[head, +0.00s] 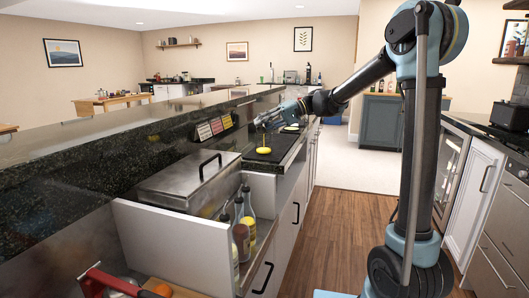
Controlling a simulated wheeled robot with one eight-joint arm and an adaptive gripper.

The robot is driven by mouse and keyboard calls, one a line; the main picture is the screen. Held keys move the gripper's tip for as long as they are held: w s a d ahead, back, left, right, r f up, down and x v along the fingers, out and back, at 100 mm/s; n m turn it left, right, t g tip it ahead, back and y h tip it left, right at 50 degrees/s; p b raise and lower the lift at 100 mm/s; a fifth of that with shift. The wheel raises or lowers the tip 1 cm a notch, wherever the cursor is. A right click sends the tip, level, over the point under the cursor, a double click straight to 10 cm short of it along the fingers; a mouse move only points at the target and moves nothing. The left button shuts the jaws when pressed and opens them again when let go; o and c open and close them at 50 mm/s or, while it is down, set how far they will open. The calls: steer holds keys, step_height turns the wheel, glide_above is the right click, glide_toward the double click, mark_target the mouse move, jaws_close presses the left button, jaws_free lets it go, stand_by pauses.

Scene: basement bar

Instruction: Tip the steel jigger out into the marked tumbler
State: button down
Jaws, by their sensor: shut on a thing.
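My gripper (263,123) is far along the bar at the end of my outstretched arm, above a dark mat (279,155) on the lower counter. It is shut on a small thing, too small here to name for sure. A round yellow thing (263,150) shows on the mat just below my gripper. I cannot make out the steel jigger or the marked tumbler clearly at this size.
A lidded steel box (193,180) stands on the near counter. Small cards (212,128) lean along the raised granite ledge (100,170) left of my gripper. The wooden floor (335,225) beside the counter is clear.

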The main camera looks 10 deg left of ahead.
steer(key=shift+f+m+g, duration=0.15)
steer(key=shift+m+g, duration=0.15)
stand_by(0.6)
steer(key=shift+r+m+g, duration=0.35)
steer(key=shift+m+g, duration=0.05)
steer(key=shift+m, duration=0.3)
steer(key=shift+s+n, duration=0.1)
steer(key=shift+n, duration=0.2)
steer(key=shift+f+n+t, duration=0.35)
steer(key=shift+n+t, duration=0.05)
steer(key=shift+r+n+t, duration=0.3)
steer(key=shift+n+t, duration=0.1)
steer(key=shift+n, duration=0.1)
